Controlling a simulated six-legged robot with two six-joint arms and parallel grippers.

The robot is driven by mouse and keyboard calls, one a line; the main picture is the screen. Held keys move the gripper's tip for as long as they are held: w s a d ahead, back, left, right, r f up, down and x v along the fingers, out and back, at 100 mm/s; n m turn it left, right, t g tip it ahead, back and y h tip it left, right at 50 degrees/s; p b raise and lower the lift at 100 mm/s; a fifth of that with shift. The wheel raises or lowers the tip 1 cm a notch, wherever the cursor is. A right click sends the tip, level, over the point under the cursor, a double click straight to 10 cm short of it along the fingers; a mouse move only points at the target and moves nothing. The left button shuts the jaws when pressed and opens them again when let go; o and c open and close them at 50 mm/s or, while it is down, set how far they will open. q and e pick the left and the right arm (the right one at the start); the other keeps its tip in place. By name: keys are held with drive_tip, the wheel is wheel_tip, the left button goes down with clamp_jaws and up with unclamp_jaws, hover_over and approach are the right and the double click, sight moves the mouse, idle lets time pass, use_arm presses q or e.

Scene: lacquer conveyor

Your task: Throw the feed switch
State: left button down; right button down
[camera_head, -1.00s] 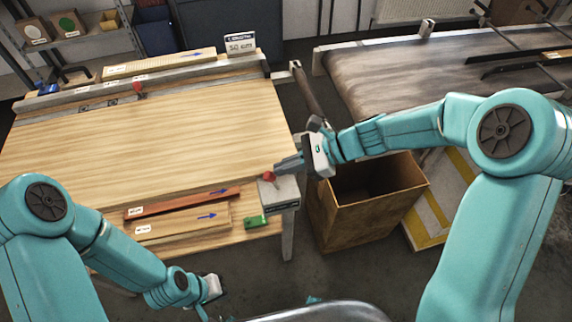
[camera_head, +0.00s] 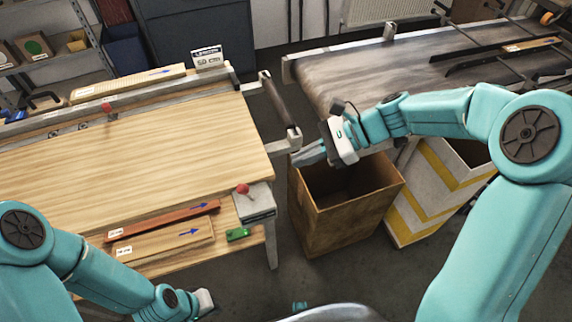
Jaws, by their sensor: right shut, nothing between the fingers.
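The feed switch is a grey box (camera_head: 256,205) at the right front corner of the wooden worktable, with a red ball knob (camera_head: 243,188) on its left part. The knob stands a little above the box; I cannot tell which way its lever is set. My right gripper (camera_head: 304,156) is shut and empty, to the right of and beyond the switch, apart from it. Its fingers point left over the far left edge of the open brown bin. My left gripper (camera_head: 203,302) is low at the bottom of the picture, its fingers hardly visible.
The worktable (camera_head: 130,185) carries a red-brown board (camera_head: 160,222), a pale board (camera_head: 165,240) and a green block (camera_head: 238,234) near the switch. The brown bin (camera_head: 350,220) stands right of the table. A grey conveyor (camera_head: 375,75) lies behind. A second red knob (camera_head: 106,107) is on the back rail.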

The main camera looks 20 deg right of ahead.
drive_tip(key=shift+v, duration=0.95)
drive_tip(key=shift+d, duration=0.1)
drive_tip(key=s+a+f+n+g+h, duration=0.1)
drive_tip(key=s+f+n+h, duration=0.25)
drive_tip(key=f, duration=0.75)
drive_tip(key=s+a+f+n+g+h, duration=0.2)
drive_tip(key=s+f+n, duration=0.15)
drive_tip(key=f, duration=0.75)
drive_tip(key=s+a+f+n+t+h, duration=0.1)
drive_tip(key=s+a+f+n, duration=0.3)
drive_tip(key=s+f+n, duration=0.4)
drive_tip(key=shift+s+f+n+h, duration=0.35)
drive_tip(key=shift+s+n+h, duration=0.2)
drive_tip(key=shift+s+n, duration=0.35)
